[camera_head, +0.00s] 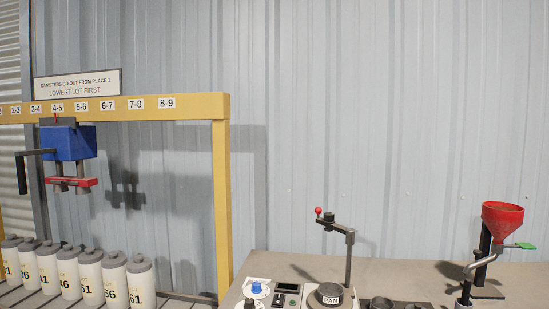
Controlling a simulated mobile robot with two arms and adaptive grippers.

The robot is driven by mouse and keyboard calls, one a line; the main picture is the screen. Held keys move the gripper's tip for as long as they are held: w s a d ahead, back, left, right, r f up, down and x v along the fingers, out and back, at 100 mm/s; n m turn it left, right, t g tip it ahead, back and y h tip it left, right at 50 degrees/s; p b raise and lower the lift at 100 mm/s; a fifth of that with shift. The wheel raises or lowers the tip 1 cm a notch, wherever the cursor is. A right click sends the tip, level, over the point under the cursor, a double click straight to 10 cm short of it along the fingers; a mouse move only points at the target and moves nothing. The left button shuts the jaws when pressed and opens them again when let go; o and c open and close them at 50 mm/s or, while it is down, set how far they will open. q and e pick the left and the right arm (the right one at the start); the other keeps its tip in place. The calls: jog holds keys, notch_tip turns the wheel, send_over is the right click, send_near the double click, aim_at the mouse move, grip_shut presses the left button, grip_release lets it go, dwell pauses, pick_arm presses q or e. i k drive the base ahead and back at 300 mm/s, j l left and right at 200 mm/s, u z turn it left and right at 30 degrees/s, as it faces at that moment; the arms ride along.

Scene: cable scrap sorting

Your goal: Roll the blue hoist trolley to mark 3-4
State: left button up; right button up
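The blue hoist trolley (70,143) hangs from the yellow beam (190,106) at the upper left. Its top and a small red pointer are right under mark 4-5 (57,107). Mark 3-4 (36,109) is one label to the left of it. A dark L-shaped handle (22,172) sticks out from the trolley's left side. A red grab (71,182) hangs below the trolley and looks empty. Neither of my grippers shows in this view.
Several white canisters (113,283) with grey lids stand in a row below the beam. A yellow post (222,200) ends the beam at the right. A bench (400,272) with a control panel, a dark arm and a red funnel (502,220) fills the lower right.

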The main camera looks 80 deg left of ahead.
aim_at(62, 140)
jog(key=u, duration=4.25)
jog(key=i+j+u, duration=0.1)
jog(key=i, duration=0.35)
jog(key=i+j+u, duration=0.15)
jog(key=i+j, duration=0.15)
jog(key=i, duration=0.15)
